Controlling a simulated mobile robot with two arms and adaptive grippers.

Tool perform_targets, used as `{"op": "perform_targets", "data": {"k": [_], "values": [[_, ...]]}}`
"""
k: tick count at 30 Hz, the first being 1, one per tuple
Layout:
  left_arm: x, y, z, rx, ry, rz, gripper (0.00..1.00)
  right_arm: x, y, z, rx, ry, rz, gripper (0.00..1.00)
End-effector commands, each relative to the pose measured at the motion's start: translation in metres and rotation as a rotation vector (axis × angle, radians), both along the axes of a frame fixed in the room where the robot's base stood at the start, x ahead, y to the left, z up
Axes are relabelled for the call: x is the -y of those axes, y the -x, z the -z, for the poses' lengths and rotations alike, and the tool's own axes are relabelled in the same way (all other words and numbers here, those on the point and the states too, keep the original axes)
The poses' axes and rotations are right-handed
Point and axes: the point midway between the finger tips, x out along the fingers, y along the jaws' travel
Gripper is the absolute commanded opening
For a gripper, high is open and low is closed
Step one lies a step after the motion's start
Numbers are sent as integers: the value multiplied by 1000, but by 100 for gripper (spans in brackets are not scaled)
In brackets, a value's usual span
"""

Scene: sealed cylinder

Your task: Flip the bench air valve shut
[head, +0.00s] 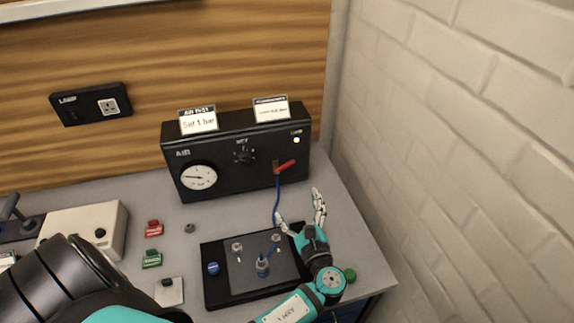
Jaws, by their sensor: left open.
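The air valve (278,168) sits at the right of the front of the black AIR panel (225,190). Its red lever (287,165) points right and slightly up. A blue hose (277,198) runs down from the valve toward the black tray. My left gripper (299,212) is open, with its fingers spread and pointing up the picture toward the panel. It is below and a little right of the valve, apart from the lever. Nothing shows between its fingers. My right gripper is not in view.
A black tray (218,294) with metal fittings and a blue-topped piece lies in front of the panel, partly under my left wrist. Red (153,229) and green (151,259) blocks lie left of it. A green knob (350,275) is right of my wrist. A brick wall (470,150) bounds the right.

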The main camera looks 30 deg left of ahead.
Motion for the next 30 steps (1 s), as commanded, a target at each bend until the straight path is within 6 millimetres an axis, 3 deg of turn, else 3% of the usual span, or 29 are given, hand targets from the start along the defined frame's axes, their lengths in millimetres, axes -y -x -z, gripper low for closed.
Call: {"op": "perform_targets", "data": {"k": [5,18,30], "values": [[-30,-26,-5,1,-1,-1,89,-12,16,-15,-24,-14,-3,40],[-98,-85,-3,2,4,0,89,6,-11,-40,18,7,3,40],[-117,-101,0,1,7,2,89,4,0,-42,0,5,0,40]]}}
